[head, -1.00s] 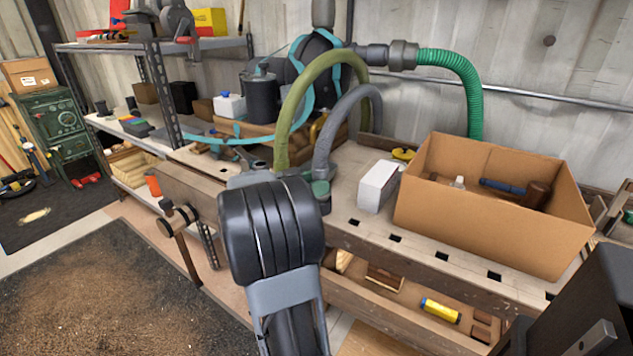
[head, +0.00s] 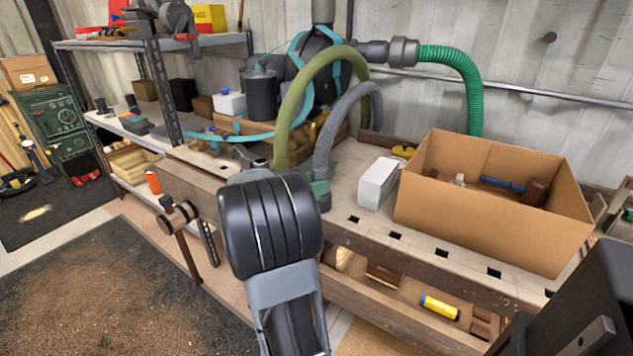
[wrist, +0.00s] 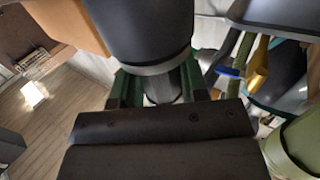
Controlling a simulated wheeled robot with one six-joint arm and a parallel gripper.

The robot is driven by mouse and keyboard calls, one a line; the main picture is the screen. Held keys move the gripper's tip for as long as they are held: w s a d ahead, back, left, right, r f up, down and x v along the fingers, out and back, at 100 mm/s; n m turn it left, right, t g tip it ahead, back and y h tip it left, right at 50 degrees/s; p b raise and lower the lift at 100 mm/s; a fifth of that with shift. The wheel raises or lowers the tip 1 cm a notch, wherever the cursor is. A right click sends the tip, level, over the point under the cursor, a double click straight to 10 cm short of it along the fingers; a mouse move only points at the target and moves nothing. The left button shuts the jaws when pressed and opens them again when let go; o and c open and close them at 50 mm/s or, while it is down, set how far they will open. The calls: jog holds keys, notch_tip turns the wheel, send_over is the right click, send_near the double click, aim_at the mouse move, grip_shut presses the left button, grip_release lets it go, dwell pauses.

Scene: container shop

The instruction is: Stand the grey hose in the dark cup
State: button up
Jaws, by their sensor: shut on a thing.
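The grey hose (head: 346,106) arches above the bench in the head view, beside an olive hose (head: 291,100). Its near end comes down to green finger parts of my gripper (head: 318,190), just right of my dark wrist. In the wrist view my gripper (wrist: 160,90) is shut, with a grey tubular piece (wrist: 161,86) between its green fingers. A wide dark cylinder with a pale rim (wrist: 135,25) fills the top of that view. A small dark round rim (head: 260,162) shows behind my wrist; I cannot tell whether it is the dark cup. My arm hides the bench there.
A white box (head: 377,184) and an open cardboard box (head: 480,225) stand on the bench to the right. A dark canister (head: 262,102) and strapped machine stand behind the hoses. A shelf stands at left. Bare bench top lies in front of the white box.

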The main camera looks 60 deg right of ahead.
jog(key=shift+f, duration=0.1)
jog(key=o, duration=1.2)
jog(key=p+v, duration=0.2)
jog(key=v, duration=1.1)
jog(key=shift+w+a+p, duration=0.2)
jog(key=shift+a+p, duration=0.15)
